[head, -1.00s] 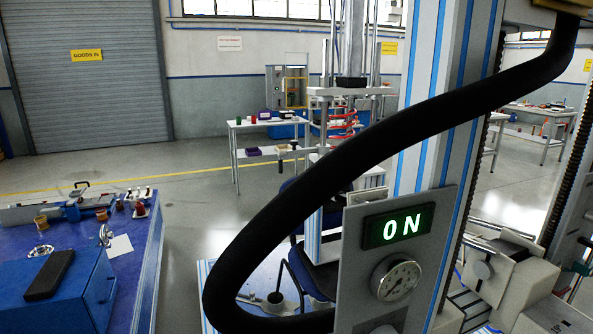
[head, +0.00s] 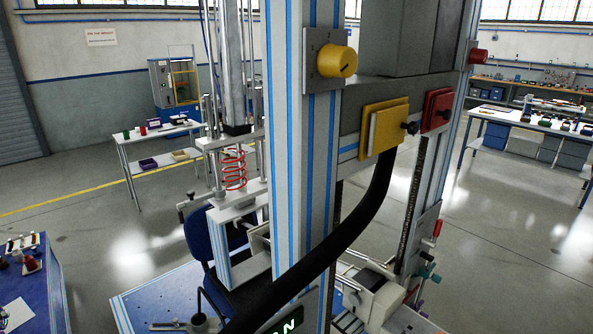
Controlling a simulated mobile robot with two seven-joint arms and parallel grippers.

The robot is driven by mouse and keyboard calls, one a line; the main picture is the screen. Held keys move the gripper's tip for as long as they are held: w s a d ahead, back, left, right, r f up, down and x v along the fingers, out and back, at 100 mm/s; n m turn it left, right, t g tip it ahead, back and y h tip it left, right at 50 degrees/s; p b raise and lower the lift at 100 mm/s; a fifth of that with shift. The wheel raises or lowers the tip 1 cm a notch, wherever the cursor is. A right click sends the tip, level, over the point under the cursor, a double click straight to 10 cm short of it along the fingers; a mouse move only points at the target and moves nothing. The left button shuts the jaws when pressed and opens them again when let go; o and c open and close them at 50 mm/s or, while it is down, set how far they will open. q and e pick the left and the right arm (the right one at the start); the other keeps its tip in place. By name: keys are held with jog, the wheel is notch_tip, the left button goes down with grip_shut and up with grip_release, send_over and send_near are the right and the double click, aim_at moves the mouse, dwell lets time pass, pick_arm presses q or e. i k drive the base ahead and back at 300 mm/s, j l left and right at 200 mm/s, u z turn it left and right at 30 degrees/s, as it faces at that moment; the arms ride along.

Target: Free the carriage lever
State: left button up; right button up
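The test machine's tall grey column with blue stripes (head: 296,150) fills the middle of the head view. A white carriage-like block (head: 385,300) sits low behind it on the right, partly hidden by the column and a thick black hose (head: 345,235). Small handles with red, dark and teal ends (head: 428,262) stand beside the block, near the right upright. I cannot tell which part is the carriage lever, or whether anything blocks it. Neither of my grippers is in view.
A yellow knob (head: 336,61), a yellow plate (head: 384,128) and a red plate (head: 437,110) are on the machine's upper part. A white table (head: 165,140) is behind left. Floor at right is clear.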

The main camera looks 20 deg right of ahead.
aim_at(437, 232)
jog(key=z, duration=1.45)
jog(key=i+l, duration=1.25)
jog(key=i, duration=0.1)
